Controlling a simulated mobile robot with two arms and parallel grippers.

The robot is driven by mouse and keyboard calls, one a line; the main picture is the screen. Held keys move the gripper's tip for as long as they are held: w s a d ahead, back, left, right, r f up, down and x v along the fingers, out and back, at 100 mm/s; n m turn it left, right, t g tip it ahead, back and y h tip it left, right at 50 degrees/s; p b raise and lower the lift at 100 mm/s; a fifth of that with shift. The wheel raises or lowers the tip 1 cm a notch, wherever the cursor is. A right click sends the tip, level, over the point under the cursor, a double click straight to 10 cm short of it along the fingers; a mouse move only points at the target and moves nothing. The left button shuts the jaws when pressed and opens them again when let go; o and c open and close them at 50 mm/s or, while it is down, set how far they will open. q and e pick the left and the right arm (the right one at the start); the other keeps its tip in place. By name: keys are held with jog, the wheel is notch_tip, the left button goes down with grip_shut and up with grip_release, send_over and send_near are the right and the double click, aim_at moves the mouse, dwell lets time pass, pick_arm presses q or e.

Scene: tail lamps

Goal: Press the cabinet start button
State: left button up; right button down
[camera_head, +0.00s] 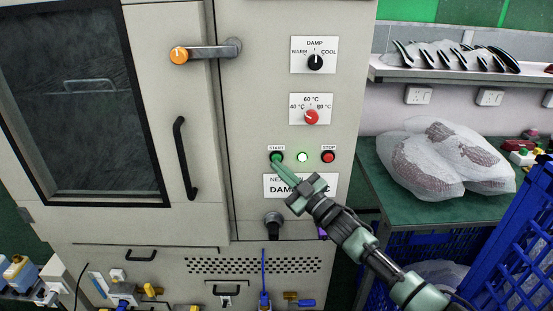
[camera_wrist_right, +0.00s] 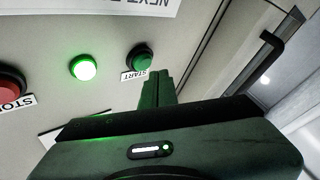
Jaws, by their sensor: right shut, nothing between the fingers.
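The cabinet (camera_head: 245,110) fills the left and middle of the head view. Its green start button (camera_head: 277,155) sits on the panel, left of a lit green lamp (camera_head: 302,157) and a red stop button (camera_head: 328,156). My right gripper (camera_head: 277,165) is shut and empty, its fingertips at or just below the start button. In the right wrist view the start button (camera_wrist_right: 139,58) is just beyond the shut fingers (camera_wrist_right: 155,85). I cannot tell whether they touch it. The lamp (camera_wrist_right: 83,67) glows there too. My left gripper is not in view.
Above the buttons are a red temperature knob (camera_head: 311,117) and a black damp knob (camera_head: 315,62). The cabinet door has a black handle (camera_head: 184,158). A green table (camera_head: 430,215) with wrapped parts (camera_head: 440,160) and a blue crate (camera_head: 510,235) stand at the right.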

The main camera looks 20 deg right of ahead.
jog(key=s+p, duration=0.1)
jog(key=s, duration=0.1)
jog(key=s+a+p, duration=0.1)
jog(key=s+p, duration=0.1)
jog(key=shift+s+a, duration=0.2)
jog(key=shift+s, duration=0.2)
dwell(0.4)
